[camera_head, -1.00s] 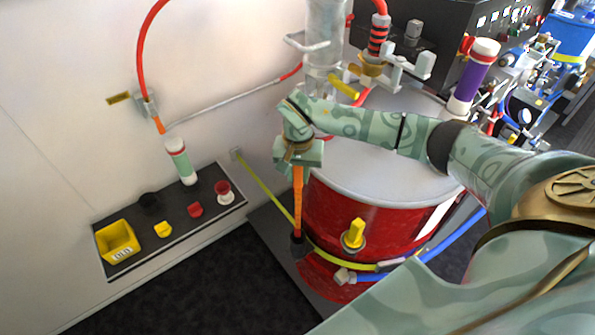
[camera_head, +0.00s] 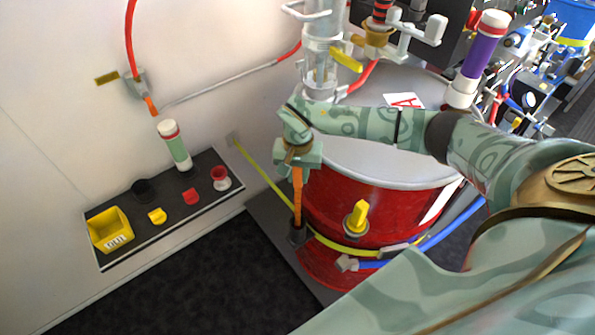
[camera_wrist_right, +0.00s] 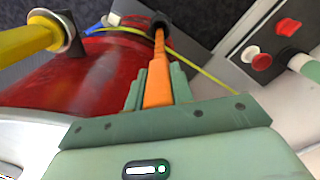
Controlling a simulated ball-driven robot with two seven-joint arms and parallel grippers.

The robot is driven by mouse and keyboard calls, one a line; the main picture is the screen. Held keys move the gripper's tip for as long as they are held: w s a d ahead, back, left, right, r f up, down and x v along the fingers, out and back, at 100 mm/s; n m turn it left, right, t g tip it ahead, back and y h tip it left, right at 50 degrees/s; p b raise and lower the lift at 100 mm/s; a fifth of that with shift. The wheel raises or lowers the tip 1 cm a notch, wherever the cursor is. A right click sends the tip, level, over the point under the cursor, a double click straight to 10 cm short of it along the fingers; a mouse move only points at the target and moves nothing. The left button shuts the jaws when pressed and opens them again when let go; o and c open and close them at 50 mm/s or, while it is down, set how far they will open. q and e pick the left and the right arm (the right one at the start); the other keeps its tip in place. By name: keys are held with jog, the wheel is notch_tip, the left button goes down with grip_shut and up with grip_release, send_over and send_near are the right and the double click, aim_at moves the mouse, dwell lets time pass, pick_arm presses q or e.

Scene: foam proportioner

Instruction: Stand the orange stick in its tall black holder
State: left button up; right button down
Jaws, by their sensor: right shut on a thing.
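My right gripper (camera_head: 297,165) is shut on the orange stick (camera_head: 297,200) near its upper part and holds it upright in front of the red drum. The stick's lower end meets the mouth of the tall black holder (camera_head: 297,237), which stands low beside the drum. The lower end is hidden at the mouth, and I cannot tell how deep it sits. In the right wrist view, the stick (camera_wrist_right: 157,78) runs from between my fingers (camera_wrist_right: 157,92) to the black holder (camera_wrist_right: 159,20), roughly in line with it. My left gripper is not in view.
The red drum (camera_head: 400,210) with a yellow valve handle (camera_head: 357,216) is close to the right of the stick. A yellow strap (camera_head: 262,180) runs to the wall. A black shelf (camera_head: 207,203) at left carries a yellow bin (camera_head: 110,230) and a white-green tube (camera_head: 175,147). Dark floor lies between.

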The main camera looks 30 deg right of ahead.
jog(key=c, duration=1.1)
grip_release()
notch_tip(320, 180, up, 16)
jog(key=shift+r+p, duration=0.2)
jog(key=shift+p, duration=1)
